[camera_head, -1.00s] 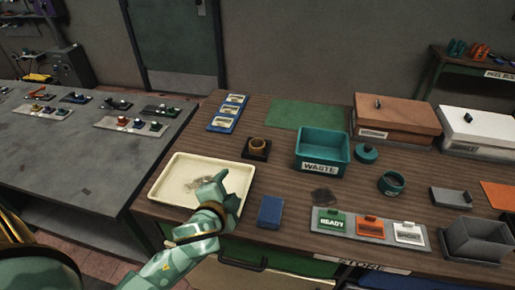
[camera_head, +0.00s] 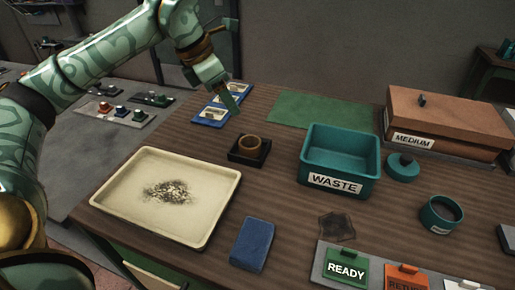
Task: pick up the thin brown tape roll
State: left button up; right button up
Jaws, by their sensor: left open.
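The thin brown tape roll (camera_head: 250,142) sits in a small square black holder (camera_head: 236,156) near the middle of the wooden bench, left of the waste bin. My left gripper (camera_head: 232,101) is above the bench, up and to the left of the roll in the picture, near the blue cards. It is apart from the roll and holds nothing that I can see. The jaw gap is hard to make out from this angle. My right gripper is not in view.
A teal waste bin (camera_head: 352,187) stands right of the roll. A cream tray (camera_head: 215,220) with dark debris lies at front left. A blue block (camera_head: 252,244) is at the front. A green mat (camera_head: 320,109) lies behind. Blue cards (camera_head: 209,116) lie at the back left.

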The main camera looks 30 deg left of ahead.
pick_arm(q)
jog(key=b, duration=0.4)
send_near(250, 137)
jog(key=d+f, duration=0.1)
jog(key=s+d+f, duration=0.1)
jog(key=shift+s+d, duration=0.1)
jog(key=shift+d, duration=0.15)
jog(key=b+x, duration=0.2)
jog(key=x, duration=0.3)
jog(key=shift+w+f, duration=0.3)
jog(key=shift+f, duration=0.05)
jog(key=shift+w+f, duration=0.15)
jog(key=c, duration=0.8)
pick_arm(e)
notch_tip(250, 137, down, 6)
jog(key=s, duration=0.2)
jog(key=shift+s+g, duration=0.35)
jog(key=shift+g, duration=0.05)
